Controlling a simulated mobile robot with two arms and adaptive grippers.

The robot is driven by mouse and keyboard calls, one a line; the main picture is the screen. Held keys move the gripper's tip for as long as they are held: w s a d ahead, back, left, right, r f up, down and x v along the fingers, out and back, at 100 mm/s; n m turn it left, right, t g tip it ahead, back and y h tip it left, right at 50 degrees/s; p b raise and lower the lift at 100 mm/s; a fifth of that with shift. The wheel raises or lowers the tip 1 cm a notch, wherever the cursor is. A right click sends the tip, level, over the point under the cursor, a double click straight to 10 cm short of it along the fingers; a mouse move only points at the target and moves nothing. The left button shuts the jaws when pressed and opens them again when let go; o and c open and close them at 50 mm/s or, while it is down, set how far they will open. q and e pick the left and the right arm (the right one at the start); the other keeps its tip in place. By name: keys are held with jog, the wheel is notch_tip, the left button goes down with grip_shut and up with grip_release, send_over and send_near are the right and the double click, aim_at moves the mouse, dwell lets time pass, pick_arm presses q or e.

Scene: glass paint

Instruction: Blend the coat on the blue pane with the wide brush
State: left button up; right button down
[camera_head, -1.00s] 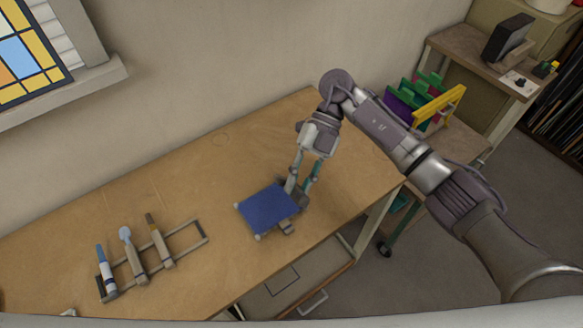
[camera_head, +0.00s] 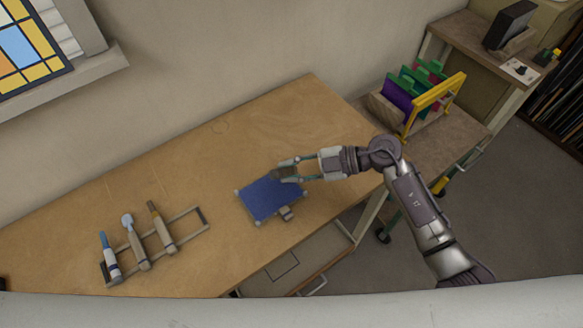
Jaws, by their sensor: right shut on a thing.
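The blue pane (camera_head: 268,201) lies on the wooden table near its front edge, with small light supports at its corners. My right gripper (camera_head: 285,171) reaches in from the right, over the pane's far right corner. It is shut on a small dark thing that looks like the wide brush (camera_head: 281,174). The gripper's fingers partly hide the brush, and I cannot tell whether its bristles touch the pane. No clear streaks show on the pane's even blue surface. My left gripper is not in view.
A tool rack (camera_head: 188,217) with several slim tools lies on the left of the table (camera_head: 180,180). A small grey fitting (camera_head: 286,213) sits at the pane's front edge. A rack of coloured panes (camera_head: 398,97) stands on a side bench at right. The table behind the pane is clear.

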pick_arm(q)
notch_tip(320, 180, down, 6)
jog(key=b, duration=0.4)
pick_arm(e)
jog(key=w+a+f, duration=0.2)
jog(key=w+a, duration=0.1)
jog(key=w, duration=0.1)
pick_arm(q)
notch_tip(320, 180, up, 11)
jog(key=p, duration=1)
jog(key=shift+p, duration=0.35)
pick_arm(e)
jog(key=s+a, duration=0.8)
jog(key=s, duration=0.3)
jog(key=shift+s+r, duration=0.15)
jog(key=shift+r, duration=0.05)
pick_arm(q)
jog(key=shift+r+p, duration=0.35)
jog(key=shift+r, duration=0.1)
